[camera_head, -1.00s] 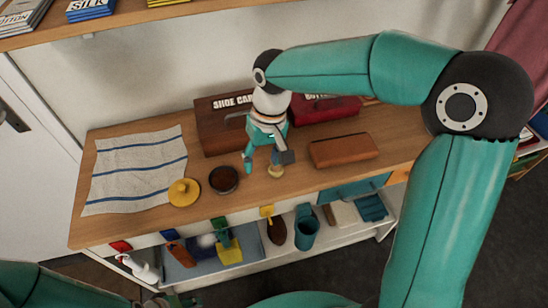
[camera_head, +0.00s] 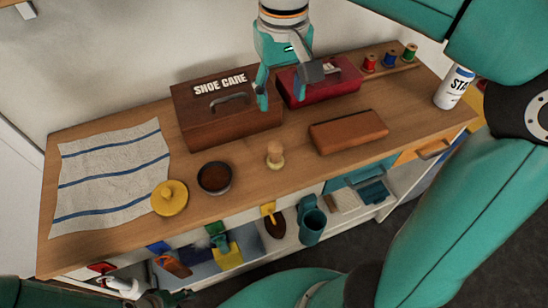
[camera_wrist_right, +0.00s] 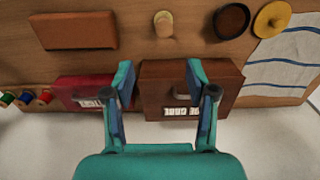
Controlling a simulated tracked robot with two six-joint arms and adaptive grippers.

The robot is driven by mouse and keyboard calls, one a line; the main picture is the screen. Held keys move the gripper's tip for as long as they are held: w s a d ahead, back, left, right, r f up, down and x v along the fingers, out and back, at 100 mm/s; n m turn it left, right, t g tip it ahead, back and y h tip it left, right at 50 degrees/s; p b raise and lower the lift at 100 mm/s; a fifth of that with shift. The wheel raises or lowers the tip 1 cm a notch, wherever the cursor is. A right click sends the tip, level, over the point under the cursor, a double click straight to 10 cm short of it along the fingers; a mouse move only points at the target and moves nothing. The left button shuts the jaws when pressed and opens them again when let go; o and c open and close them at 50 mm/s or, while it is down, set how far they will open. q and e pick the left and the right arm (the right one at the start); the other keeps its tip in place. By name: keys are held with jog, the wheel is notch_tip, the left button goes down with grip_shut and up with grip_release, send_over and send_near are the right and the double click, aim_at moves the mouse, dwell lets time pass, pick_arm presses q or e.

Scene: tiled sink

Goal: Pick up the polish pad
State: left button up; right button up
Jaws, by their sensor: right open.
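The polish pad (camera_head: 275,155), a small pale wooden knob on a round base, stands upright on the wooden counter. It also shows at the top of the right wrist view (camera_wrist_right: 163,23). My right gripper (camera_head: 287,88) is open and empty, raised above and behind the pad, in front of the boxes in the head view. In the right wrist view its two fingers (camera_wrist_right: 160,77) are spread apart, with the pad beyond their tips. Part of my left gripper (camera_head: 168,298) shows at the bottom left edge; its jaws are unclear.
A dark round tin (camera_head: 214,177) and a yellow knobbed lid (camera_head: 170,197) lie left of the pad, beside a striped cloth (camera_head: 110,172). A brown block (camera_head: 348,131) lies to its right. The shoe care box (camera_head: 225,120) and red box (camera_head: 330,90) stand behind.

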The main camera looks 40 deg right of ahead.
jog(key=b, duration=0.2)
send_near(275, 146)
jog(key=f, duration=0.3)
jog(key=s+f, duration=0.1)
jog(key=f, duration=0.1)
jog(key=shift+d+f, duration=0.1)
jog(key=shift+d, duration=0.2)
jog(key=f, duration=0.3)
jog(key=w+f, duration=0.1)
jog(key=shift+a+f, duration=0.2)
jog(key=shift+a, duration=0.1)
jog(key=shift+f, duration=0.5)
grip_shut()
